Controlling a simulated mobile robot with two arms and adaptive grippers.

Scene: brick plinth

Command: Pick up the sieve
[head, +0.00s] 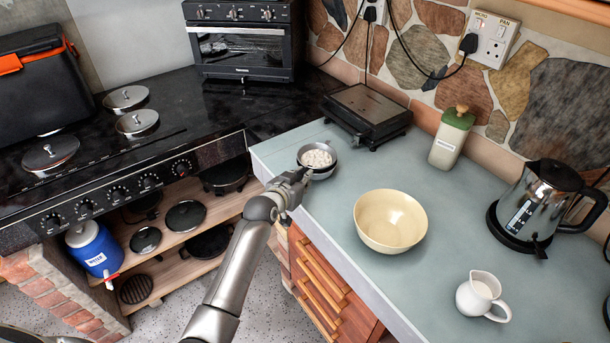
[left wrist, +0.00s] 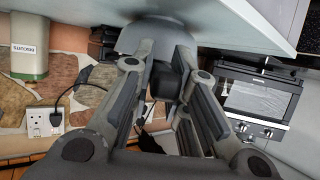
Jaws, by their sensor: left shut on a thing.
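The sieve (head: 318,173) looks like a small round grey metal bowl with white lumps in it, at the left edge of the pale blue counter (head: 455,215) in the head view. My left gripper (head: 297,182) reaches it from the front left and is shut on its handle. In the left wrist view the rounded grey underside of the sieve (left wrist: 150,36) shows beyond the fingers, and its dark handle lies between them (left wrist: 165,82). I cannot tell whether the sieve touches the counter. My right gripper is not in view.
A cream bowl (head: 390,221) stands right of the sieve, with a white jug (head: 482,296) and a kettle (head: 541,205) farther right. The black stove (head: 100,150) is left.

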